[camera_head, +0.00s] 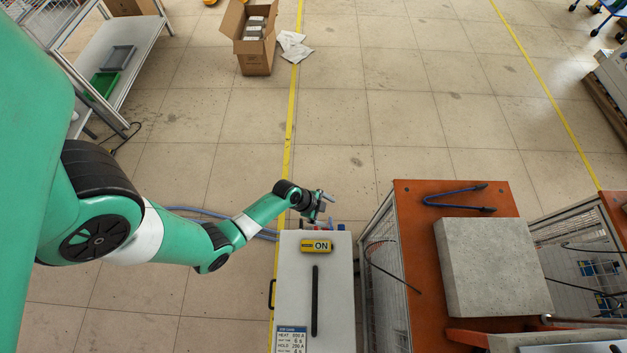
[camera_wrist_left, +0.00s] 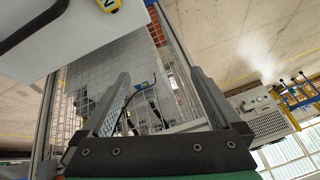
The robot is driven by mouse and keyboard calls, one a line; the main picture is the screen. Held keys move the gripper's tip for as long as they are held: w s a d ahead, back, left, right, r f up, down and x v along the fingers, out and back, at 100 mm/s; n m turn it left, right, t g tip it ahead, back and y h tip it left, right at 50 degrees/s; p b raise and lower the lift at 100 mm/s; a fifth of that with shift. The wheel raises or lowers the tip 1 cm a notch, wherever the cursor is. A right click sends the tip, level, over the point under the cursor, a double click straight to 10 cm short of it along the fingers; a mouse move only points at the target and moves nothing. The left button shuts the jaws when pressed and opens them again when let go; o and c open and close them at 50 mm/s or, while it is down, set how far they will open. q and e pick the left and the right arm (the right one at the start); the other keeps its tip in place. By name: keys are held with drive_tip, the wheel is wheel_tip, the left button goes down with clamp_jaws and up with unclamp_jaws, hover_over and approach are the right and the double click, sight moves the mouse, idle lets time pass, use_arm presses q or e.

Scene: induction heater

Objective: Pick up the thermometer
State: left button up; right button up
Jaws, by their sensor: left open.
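I cannot identify the thermometer with certainty in either view. My left gripper (camera_head: 329,207) is open and empty, just beyond the far edge of the white cabinet (camera_head: 299,268). In the left wrist view, its two fingers (camera_wrist_left: 160,76) stand wide apart, with wire mesh behind them. A small blue and yellow object (camera_wrist_left: 146,79) shows between the fingers, beyond or at the mesh; I cannot tell what it is. My right gripper is not in view.
To the right, an orange bench (camera_head: 409,215) carries a grey block (camera_head: 492,266) and blue tongs (camera_head: 456,195). A mesh guard (camera_head: 383,270) stands between cabinet and bench.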

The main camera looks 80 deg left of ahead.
sight(309, 245)
use_arm(q)
drive_tip(key=s+d+f+n+g+b, duration=0.1)
drive_tip(key=s+d+f+n+b, duration=0.15)
drive_tip(key=s+f, duration=0.5)
drive_tip(key=s+d+f+n+g+b, duration=0.1)
drive_tip(key=s+f+b, duration=0.2)
drive_tip(key=s+f, duration=0.4)
drive_tip(key=shift+m+h, duration=0.25)
drive_tip(key=shift+h, duration=0.05)
drive_tip(key=b+x, duration=0.4)
drive_tip(key=w+b+x, duration=0.1)
drive_tip(key=b+x, duration=0.1)
drive_tip(key=x, duration=0.1)
drive_tip(key=shift+a+r, duration=0.15)
drive_tip(key=shift+a, duration=0.25)
drive_tip(key=shift+w+b, duration=0.15)
drive_tip(key=shift+b, duration=0.3)
drive_tip(key=shift+w, duration=0.1)
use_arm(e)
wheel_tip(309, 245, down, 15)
use_arm(q)
drive_tip(key=b+x, duration=0.5)
drive_tip(key=shift+w, duration=0.3)
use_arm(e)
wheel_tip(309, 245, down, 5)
